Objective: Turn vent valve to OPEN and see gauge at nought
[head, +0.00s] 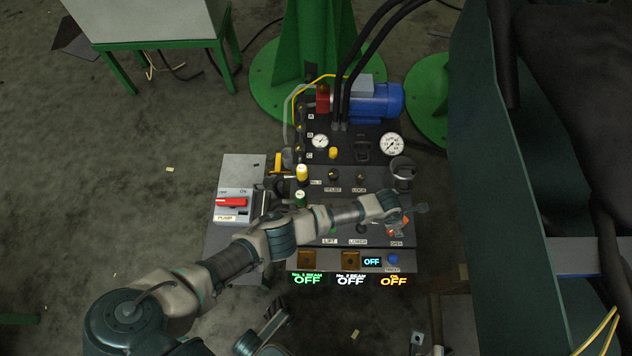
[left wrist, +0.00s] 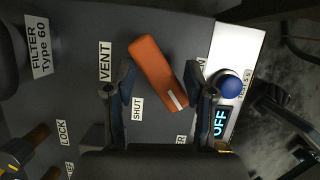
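The orange vent valve handle (left wrist: 157,68) lies between the fingers of my left gripper (left wrist: 160,76) in the left wrist view. The fingers stand apart, one on each side. The handle is slanted, its white-marked end at lower right, close to the right finger; I cannot tell if they touch. VENT and SHUT labels show left of and below the handle; the OPEN label is partly hidden. In the head view my left gripper (head: 408,212) is over the panel's right side, partly covering the orange handle. A large gauge (head: 392,144) and a small gauge (head: 320,141) face up; their readings are too small to tell.
My left arm crosses the black panel. A blue motor (head: 376,103) with black hoses stands behind it. A red pump switch (head: 231,202) is at left. Lit OFF displays (head: 308,280) and a blue button (head: 392,258) line the front. A dark green structure stands close at right.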

